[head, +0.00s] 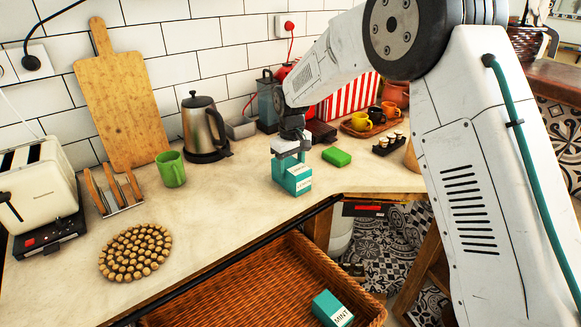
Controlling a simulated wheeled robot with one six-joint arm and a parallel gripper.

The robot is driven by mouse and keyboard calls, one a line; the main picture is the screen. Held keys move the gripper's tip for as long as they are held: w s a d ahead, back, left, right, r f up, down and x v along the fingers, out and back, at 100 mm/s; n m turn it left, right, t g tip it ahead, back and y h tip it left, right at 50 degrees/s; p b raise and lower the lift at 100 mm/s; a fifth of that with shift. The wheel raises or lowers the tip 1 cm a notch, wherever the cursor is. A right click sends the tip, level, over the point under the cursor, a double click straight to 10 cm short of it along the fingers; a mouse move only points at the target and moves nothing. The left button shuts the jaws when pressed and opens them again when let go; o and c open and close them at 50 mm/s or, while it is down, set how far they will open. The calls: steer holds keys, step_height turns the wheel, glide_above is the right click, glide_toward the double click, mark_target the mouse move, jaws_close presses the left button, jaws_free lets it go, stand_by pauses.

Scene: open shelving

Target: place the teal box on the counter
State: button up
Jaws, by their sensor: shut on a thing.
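My gripper (290,150) is over the counter (225,215), pointing down and shut on a teal box (280,172) with a white label. Two white labels show one above the other on the teal shape under the fingers, so a second teal box may be there against the held one; I cannot tell for sure. I also cannot tell whether the held box touches the counter. Another teal box (328,306), labelled MINT, lies in the wicker basket (225,300) below the counter edge.
A kettle (203,127), a green mug (171,169), a toast rack (115,192), a toaster (42,190) and a round beaded trivet (135,251) stand to the left. The counter between trivet and gripper is clear.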

steer(key=shift+f, duration=0.1)
steer(key=o, duration=1)
